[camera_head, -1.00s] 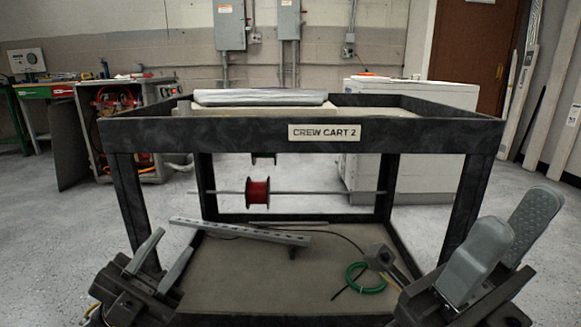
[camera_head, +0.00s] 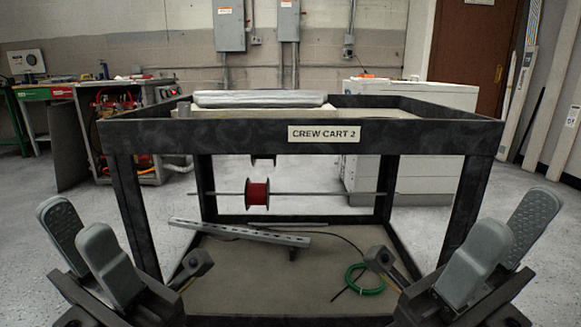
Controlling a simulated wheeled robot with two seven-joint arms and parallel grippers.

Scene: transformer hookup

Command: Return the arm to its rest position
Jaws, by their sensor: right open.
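My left gripper (camera_head: 80,235) is at the lower left, in front of the crew cart's left leg. Its two grey finger pads point up and stand apart with nothing between them. My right gripper (camera_head: 502,238) is at the lower right, in front of the cart's right leg. Its pads also point up, apart and empty. The two grippers stand in a roughly mirrored pose. The black crew cart (camera_head: 220,134), labelled CREW CART 2, stands in front of me, and neither gripper visibly holds any part of it.
A grey slotted channel (camera_head: 240,232) and a green wire coil (camera_head: 362,280) lie on the cart's lower shelf. A red spool (camera_head: 257,193) hangs on a rod. A white cabinet (camera_head: 430,170) stands behind. Floor shows on both sides.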

